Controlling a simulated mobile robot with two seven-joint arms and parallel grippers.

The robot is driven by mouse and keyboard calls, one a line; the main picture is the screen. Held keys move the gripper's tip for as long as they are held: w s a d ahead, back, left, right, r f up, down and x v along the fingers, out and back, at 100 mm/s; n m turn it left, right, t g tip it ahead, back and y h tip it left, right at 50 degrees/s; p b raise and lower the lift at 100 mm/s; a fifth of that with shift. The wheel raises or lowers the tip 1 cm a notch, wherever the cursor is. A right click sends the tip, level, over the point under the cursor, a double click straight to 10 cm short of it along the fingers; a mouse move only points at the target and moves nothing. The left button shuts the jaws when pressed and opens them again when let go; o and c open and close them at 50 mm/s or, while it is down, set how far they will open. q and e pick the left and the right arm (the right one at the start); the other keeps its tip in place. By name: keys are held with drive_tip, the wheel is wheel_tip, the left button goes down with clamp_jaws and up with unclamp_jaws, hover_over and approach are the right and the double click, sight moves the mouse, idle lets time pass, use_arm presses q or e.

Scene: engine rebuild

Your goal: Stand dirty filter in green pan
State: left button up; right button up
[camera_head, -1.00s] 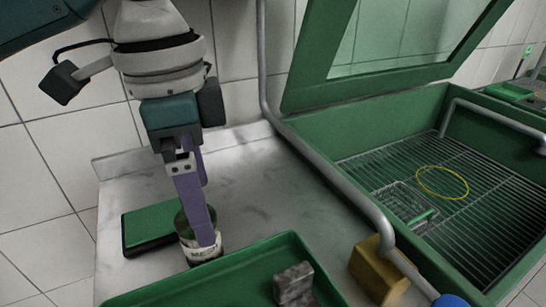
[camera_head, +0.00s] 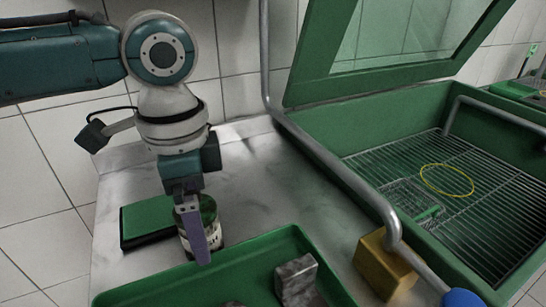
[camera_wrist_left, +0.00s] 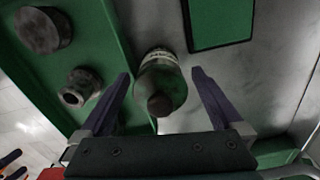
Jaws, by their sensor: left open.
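A dark green cylinder with a white label band (camera_head: 212,230), perhaps the dirty filter, stands on the grey worktop beside the green pan (camera_head: 150,288). In the left wrist view the cylinder (camera_wrist_left: 165,82) has a dark round end and lies between my left gripper's fingers. My left gripper (camera_head: 202,246) points down at it; in the wrist view its purple fingers (camera_wrist_left: 161,80) are open, with gaps visible on both sides. In the head view one finger hides part of the cylinder. The pan (camera_wrist_left: 110,50) is on the left in the wrist view. My right gripper is not in view.
The pan holds a grey metal block (camera_head: 297,281), a grey cylinder (camera_wrist_left: 42,30) and a small ring-shaped part (camera_wrist_left: 80,88). A green pad (camera_head: 150,222) lies behind the cylinder. A yellow-brown block (camera_head: 384,266) and an open green washer with a railing (camera_head: 340,165) are to the right.

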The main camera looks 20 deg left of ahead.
use_arm(q)
drive_tip(key=c, duration=1.5)
drive_tip(key=shift+r, duration=0.1)
